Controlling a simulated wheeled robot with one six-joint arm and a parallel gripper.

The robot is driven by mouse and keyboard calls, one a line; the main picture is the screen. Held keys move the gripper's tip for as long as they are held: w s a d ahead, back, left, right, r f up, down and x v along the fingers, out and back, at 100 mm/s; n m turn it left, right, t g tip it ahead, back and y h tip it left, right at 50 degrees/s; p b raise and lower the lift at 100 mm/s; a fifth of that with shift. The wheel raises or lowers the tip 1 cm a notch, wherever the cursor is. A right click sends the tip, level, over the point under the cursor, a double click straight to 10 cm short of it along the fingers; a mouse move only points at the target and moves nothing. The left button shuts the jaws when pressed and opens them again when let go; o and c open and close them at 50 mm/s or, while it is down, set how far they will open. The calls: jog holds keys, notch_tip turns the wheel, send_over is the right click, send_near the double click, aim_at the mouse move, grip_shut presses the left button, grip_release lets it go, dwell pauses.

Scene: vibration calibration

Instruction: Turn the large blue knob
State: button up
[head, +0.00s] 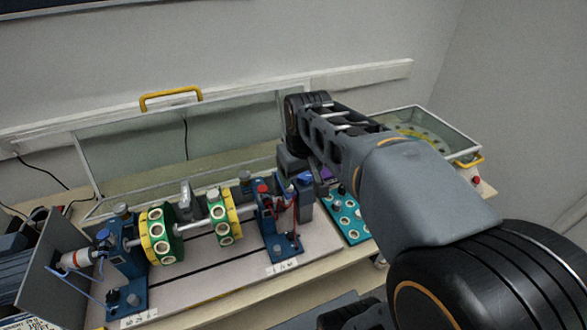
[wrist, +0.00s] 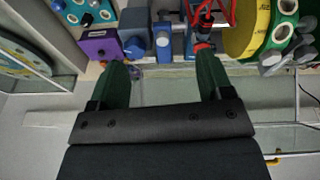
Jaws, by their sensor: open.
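A blue knob-like part (head: 304,178) shows in the head view, at the right end of the shaft rig, just below my gripper (head: 292,160). In the wrist view, my gripper (wrist: 164,78) has its two dark green fingers apart with nothing between them. Two blue parts lie beyond the fingertips: a narrow one (wrist: 162,38) between the finger lines and a wider one (wrist: 134,45) left of it. In the head view, my arm hides part of this area.
A purple box (wrist: 100,46) and teal board (head: 347,218) sit beside the rig. Yellow-green discs (head: 157,238) ride on the shaft, left of my gripper. A raised clear cover (head: 140,152) with a yellow handle (head: 171,95) stands behind. A red part (wrist: 204,45) is near one finger.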

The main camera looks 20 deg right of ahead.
notch_tip(320, 180, up, 3)
jog(key=n+g+p, duration=0.1)
jog(key=n+g, duration=0.1)
send_over(304, 175)
notch_tip(304, 175, down, 14)
jog(key=shift+f+p, duration=0.1)
jog(key=shift+p, duration=0.65)
jog(key=shift+c, duration=0.4)
jog(key=c, duration=0.8)
jog(key=shift+c, duration=0.2)
jog(key=shift+m, duration=0.3)
